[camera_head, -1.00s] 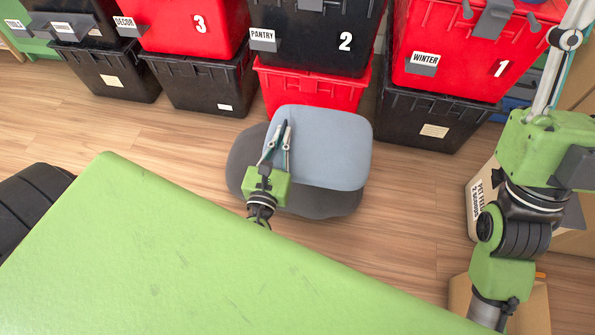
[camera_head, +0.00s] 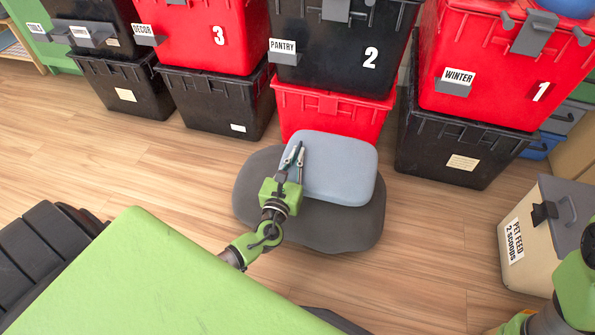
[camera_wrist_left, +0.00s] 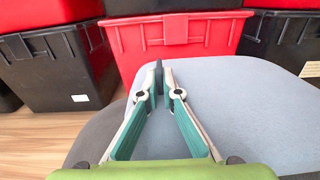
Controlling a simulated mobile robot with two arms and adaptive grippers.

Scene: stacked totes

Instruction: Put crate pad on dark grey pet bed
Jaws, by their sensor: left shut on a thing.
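The crate pad (camera_head: 342,168) is a light blue-grey rounded cushion in the head view. It overlaps the back right part of the dark grey pet bed (camera_head: 340,225), which lies on the wood floor. My left gripper (camera_head: 297,150) is shut on the pad's left edge. In the left wrist view the fingers (camera_wrist_left: 160,75) close at the pad (camera_wrist_left: 240,100), and the dark bed (camera_wrist_left: 97,137) shows below left. I cannot tell whether the pad rests fully on the bed or is held slightly above it. My right gripper is out of view.
A red tote (camera_head: 330,112) stands just behind the pad, under the black PANTRY tote (camera_head: 325,60). Black totes (camera_head: 440,150) flank it. A pet feed bin (camera_head: 540,235) stands at right. Clear floor (camera_head: 430,260) lies between the bed and bin.

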